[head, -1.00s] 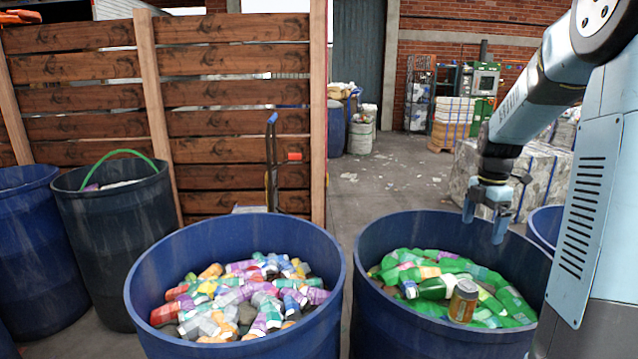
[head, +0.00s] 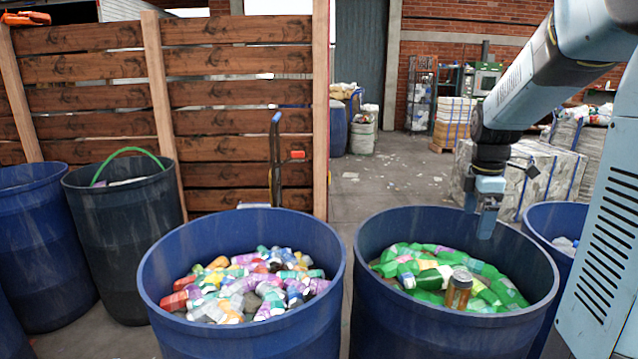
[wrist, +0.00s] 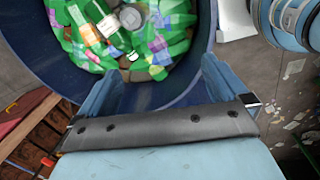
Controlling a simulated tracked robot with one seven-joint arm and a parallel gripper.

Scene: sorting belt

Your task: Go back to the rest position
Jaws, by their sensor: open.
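My gripper (head: 480,222) hangs above the right part of the blue barrel (head: 375,325) that holds green bottles (head: 425,262). It is open and empty, its fingers pointing down. In the wrist view, the gripper (wrist: 160,85) shows two spread fingers with nothing between them, over the barrel's rim. A brownish can (head: 458,290) stands among the green bottles. The can also shows from above in the wrist view (wrist: 131,18).
A second blue barrel (head: 160,310) holds mixed coloured bottles. A dark barrel (head: 125,240) and another blue barrel (head: 35,260) stand at left. One more blue barrel (head: 550,212) is at right. A wooden fence (head: 235,145) and wrapped bales (head: 550,175) stand behind.

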